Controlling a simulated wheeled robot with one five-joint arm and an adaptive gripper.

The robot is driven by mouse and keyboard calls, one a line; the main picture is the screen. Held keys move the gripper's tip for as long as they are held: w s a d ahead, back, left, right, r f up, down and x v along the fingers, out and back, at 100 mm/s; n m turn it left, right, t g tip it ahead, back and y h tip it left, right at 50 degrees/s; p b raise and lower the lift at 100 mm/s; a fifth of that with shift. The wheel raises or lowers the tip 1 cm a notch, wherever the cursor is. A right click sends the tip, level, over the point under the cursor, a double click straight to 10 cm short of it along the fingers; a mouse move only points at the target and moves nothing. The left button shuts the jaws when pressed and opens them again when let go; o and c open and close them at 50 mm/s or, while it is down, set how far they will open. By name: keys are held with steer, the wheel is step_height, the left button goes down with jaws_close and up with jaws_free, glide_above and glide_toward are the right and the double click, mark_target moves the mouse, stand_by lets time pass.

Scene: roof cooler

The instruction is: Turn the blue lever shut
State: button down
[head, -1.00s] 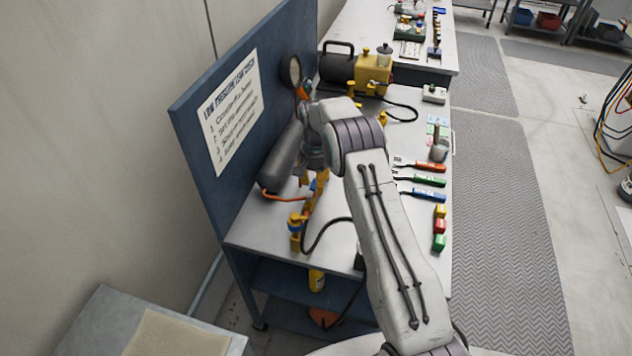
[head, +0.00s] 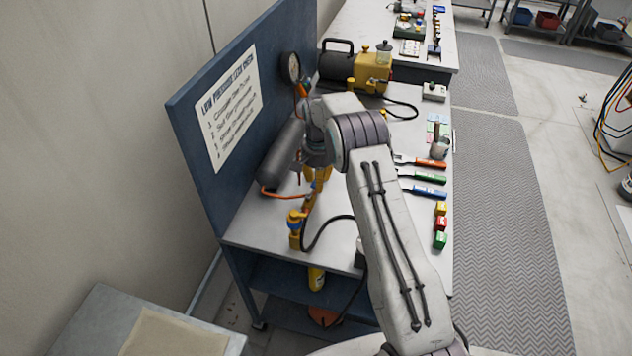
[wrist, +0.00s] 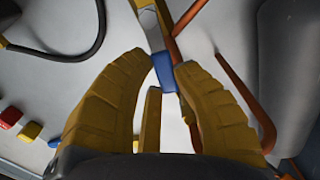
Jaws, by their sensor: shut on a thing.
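The blue lever (wrist: 163,72) shows in the wrist view between the tips of my gripper's yellow fingers (wrist: 167,66). My gripper is shut on it, and the fingers hide part of its sides. A pale metal fitting runs up from the lever in that view. In the head view my gripper (head: 317,176) points down over the bench beside the grey cylinder. The lever is mostly hidden there by the gripper, so I cannot read its angle.
A grey cylinder (head: 281,153) lies against the blue back panel (head: 190,130). An orange tube (head: 284,195) and a yellow fitting (head: 296,231) are close to the gripper. A black hose (head: 325,226) curves nearby. Coloured-handled tools (head: 424,176) lie at the bench's right edge.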

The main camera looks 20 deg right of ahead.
steer(key=m+b, duration=0.1)
steer(key=m, duration=0.1)
steer(key=s+d+m+b, duration=0.1)
steer(key=shift+s+f+m, duration=0.15)
steer(key=shift+s+m, duration=0.05)
steer(key=shift+m, duration=0.2)
steer(key=m+b, duration=0.1)
steer(key=s+m, duration=0.1)
steer(key=m, duration=0.1)
steer(key=s+m+b, duration=0.1)
steer(key=shift+d+m+b, duration=0.3)
steer(key=shift+b, duration=0.05)
steer(key=s+m, duration=0.1)
steer(key=m+b, duration=0.1)
steer(key=m, duration=0.1)
steer(key=shift+s+a, duration=0.1)
steer(key=shift+s, duration=0.25)
steer(key=shift+s+a+m+b, duration=0.2)
steer(key=shift+s+m+b, duration=0.25)
steer(key=shift+m, duration=0.7)
steer(key=shift+s+a+m+b, duration=0.2)
steer(key=shift+s+m+b, duration=0.2)
steer(key=shift+m, duration=0.75)
steer(key=shift+s, duration=0.1)
steer(key=c, duration=0.9)
jaws_free()
steer(key=shift+c, duration=0.2)
steer(key=shift+r, duration=0.25)
step_height(320, 180, up, 12)
steer(key=shift+f, duration=0.15)
